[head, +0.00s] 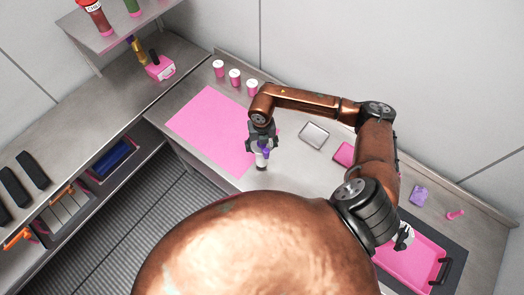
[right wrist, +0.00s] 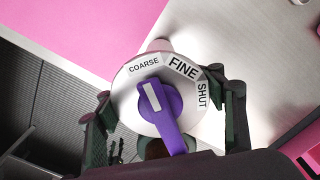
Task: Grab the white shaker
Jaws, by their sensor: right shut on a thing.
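The white shaker (head: 262,158) is upright at the right edge of the pink mat, near the counter's front edge. My right gripper (head: 262,143) comes down over it from above and is shut around it. In the right wrist view the shaker's round white top (right wrist: 132,88) carries a purple knob and the words COARSE, FINE and SHUT. The fingers of my right gripper (right wrist: 160,115) lie on both sides of it. I cannot tell whether its base touches the counter. My left gripper is not in view.
The pink mat (head: 208,125) is bare. Several pink-and-white jars (head: 235,77) stand behind it. A metal tray (head: 314,135) lies to the right, and a pink tray (head: 425,262) sits at the far right. A shelf with bottles (head: 97,18) stands at the upper left.

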